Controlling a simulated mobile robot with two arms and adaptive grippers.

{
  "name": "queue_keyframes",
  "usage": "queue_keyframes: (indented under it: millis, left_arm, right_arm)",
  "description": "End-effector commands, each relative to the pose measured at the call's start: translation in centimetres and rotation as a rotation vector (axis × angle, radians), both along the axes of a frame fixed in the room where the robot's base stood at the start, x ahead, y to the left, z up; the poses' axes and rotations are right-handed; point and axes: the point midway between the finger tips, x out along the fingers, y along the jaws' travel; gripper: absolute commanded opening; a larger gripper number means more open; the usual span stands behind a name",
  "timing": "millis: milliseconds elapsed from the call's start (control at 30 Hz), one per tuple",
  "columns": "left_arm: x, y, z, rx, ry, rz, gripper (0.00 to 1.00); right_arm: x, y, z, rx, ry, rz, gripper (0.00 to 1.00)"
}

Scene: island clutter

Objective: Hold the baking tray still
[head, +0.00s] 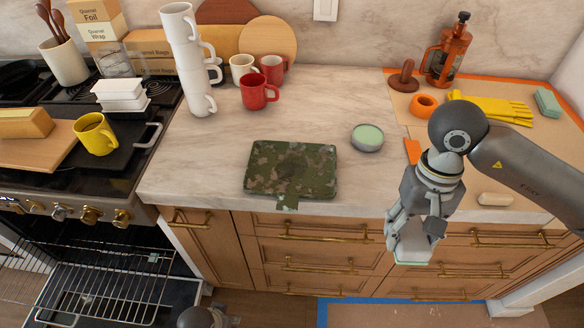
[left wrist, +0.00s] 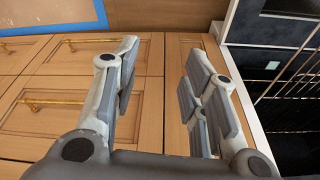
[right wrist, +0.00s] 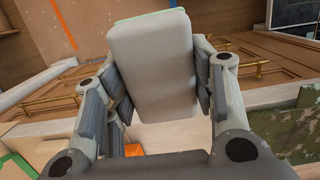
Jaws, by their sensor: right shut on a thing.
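A dark baking tray (head: 146,137) with a metal handle at its right end lies on the stove top. A wooden board and a yellow mug (head: 95,134) are on or over it, hiding part of it. My right gripper (head: 410,238) is in front of the counter's drawers, far right of the tray. It is shut on a pale grey rounded block (right wrist: 152,62) with a green edge. My left gripper (left wrist: 158,85) is open and empty, facing the wooden cabinet fronts. In the head view only a piece of my left arm shows at the bottom edge.
The oven below the stove is open, with a wire rack (head: 112,290) out. A camouflage-patterned flat item (head: 290,168) and a round tin (head: 367,137) lie on the counter. Stacked white mugs (head: 187,60) stand behind. The counter's front left is clear.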

Motion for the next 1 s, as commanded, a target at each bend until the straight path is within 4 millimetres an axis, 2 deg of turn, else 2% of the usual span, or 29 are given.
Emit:
queue_keyframes:
  millis: [33, 267, 400, 467, 600, 800, 1000]
  left_arm:
    - [1.0, -0.3, 2.1, -0.005, -0.021, -0.01, 0.4]
    - [4.8, -2.8, 12.0, -0.033, -0.121, -0.122, 0.4]
    - [7.3, -5.8, 18.7, -0.056, -0.221, -0.283, 0.4]
    - [8.3, -7.5, 21.3, -0.064, -0.272, -0.377, 0.4]
    - [10.2, -11.7, 27.2, -0.059, -0.408, -0.648, 0.4]
    - [11.3, -16.8, 32.5, 0.0, -0.568, -1.034, 0.4]
    - [11.3, -20.4, 35.6, 0.109, -0.682, -1.394, 0.4]
  right_arm:
    - [0.0, 0.0, 0.0, 0.0, 0.0, 0.0, 0.32]
    - [0.0, 0.0, 0.0, 0.0, 0.0, 0.0, 0.32]
    - [0.0, 0.0, 0.0, 0.0, 0.0, 0.0, 0.32]
    - [0.0, 0.0, 0.0, 0.0, 0.0, 0.0, 0.32]
    - [0.0, 0.0, 0.0, 0.0, 0.0, 0.0, 0.32]
    - [0.0, 0.0, 0.0, 0.0, 0.0, 0.0, 0.32]
    - [0.0, 0.0, 0.0, 0.0, 0.0, 0.0, 0.32]
